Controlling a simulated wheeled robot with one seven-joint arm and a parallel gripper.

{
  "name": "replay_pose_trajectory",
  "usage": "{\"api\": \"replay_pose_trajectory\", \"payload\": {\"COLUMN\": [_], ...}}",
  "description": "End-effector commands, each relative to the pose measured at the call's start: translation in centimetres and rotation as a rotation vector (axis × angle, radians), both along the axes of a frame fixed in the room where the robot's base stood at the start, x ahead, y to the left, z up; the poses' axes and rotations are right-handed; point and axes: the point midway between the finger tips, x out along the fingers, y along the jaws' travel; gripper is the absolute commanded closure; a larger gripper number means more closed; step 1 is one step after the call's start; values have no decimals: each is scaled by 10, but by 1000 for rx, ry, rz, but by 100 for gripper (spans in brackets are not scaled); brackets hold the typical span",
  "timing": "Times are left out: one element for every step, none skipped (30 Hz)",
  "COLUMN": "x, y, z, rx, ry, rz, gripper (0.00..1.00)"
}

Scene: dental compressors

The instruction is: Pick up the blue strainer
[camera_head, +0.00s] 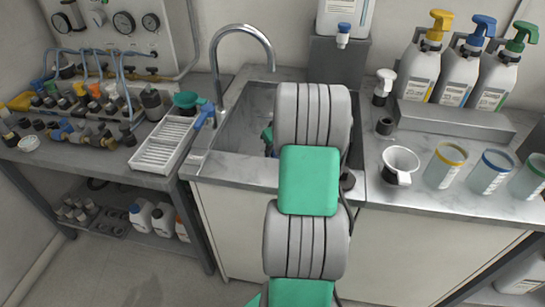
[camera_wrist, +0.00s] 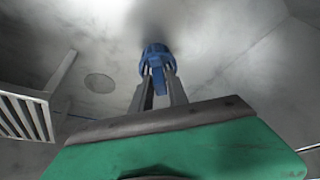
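The blue strainer (camera_wrist: 158,60) shows in the wrist view as a small, slotted blue piece at the tips of my gripper (camera_wrist: 159,80). Its blue stem fills the narrow gap between the two grey fingers, which look shut on it. Pale grey metal lies beyond it, with a dark shadow just past the strainer; I cannot tell whether it touches that surface. In the head view my arm covers much of the sink (camera_head: 232,135), and the strainer cannot be made out clearly there.
A tall curved faucet (camera_head: 243,32) stands at the sink's back left. A white drying rack (camera_head: 165,145) and a green strainer (camera_head: 187,99) are on the left. Pump bottles (camera_head: 455,75), a white funnel (camera_head: 401,162) and coloured-rim cups (camera_head: 445,165) crowd the right counter.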

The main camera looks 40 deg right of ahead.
Motion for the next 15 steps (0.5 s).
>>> {"api": "replay_pose_trajectory", "payload": {"x": [2,3,3,3,3,3,3,3,3,3,3,3,3,3,3], "y": [-1,-1,-1,-1,-1,-1,-1,-1,-1,-1,-1,-1,-1,-1,-1], "z": [-4,-4,-5,-5,-4,-4,-4,-4,-4,-4,-4,-4,-4,-4,-4], "rx": [-2,-3,-3,-3,-3,-3,-3,-3,-2,-2,-2,-2,-2,-2,-2], "ry": [-2,-3,-3,-3,-3,-3,-3,-3,-2,-2,-2,-2,-2,-2,-2], "rz": [1,0,0,0,0,0,0,0,-1,-1,-1,-1,-1,-1,-1], "gripper": [80,80,80,80,80,80,80,81,84,87,89,92,95,97,100]}}
